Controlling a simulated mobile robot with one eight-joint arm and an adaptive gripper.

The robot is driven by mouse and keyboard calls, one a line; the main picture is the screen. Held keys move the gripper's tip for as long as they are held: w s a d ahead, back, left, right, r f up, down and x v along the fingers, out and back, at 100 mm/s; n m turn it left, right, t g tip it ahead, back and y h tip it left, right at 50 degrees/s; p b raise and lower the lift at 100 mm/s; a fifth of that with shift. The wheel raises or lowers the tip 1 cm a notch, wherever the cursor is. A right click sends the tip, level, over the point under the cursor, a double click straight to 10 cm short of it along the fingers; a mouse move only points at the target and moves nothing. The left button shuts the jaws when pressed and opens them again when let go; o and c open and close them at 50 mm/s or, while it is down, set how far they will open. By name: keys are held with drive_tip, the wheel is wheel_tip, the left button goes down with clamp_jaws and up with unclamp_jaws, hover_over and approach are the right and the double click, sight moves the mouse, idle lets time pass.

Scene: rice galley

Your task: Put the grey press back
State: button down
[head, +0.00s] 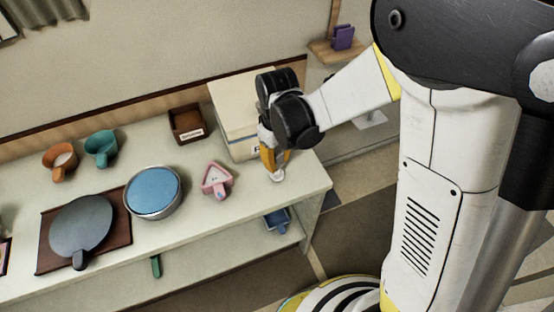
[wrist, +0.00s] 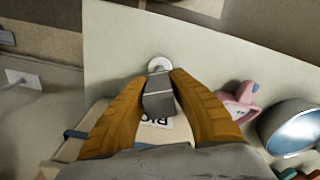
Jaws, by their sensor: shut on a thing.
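My gripper (head: 274,165) is low over the right end of the counter, in front of the cream box. In the wrist view, its two orange fingers (wrist: 160,88) are shut on the grey press (wrist: 158,104), a dark grey block between them. A small pale round disc (wrist: 159,64) shows just beyond the fingertips; it also shows below them in the head view (head: 278,176). I cannot tell whether the disc is part of the press or a separate thing under it. The fingers hide most of the press in the head view.
The cream box (head: 232,110) with a partly hidden label stands close behind my gripper. A pink triangular mould (head: 215,177) and a blue-topped round pot (head: 153,190) are to the left. A brown box (head: 187,124) is behind. The counter's right edge is near.

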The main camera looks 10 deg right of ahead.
drive_tip(key=shift+f, duration=0.35)
drive_tip(key=c, duration=1.2)
unclamp_jaws()
wheel_tip(320, 180, up, 12)
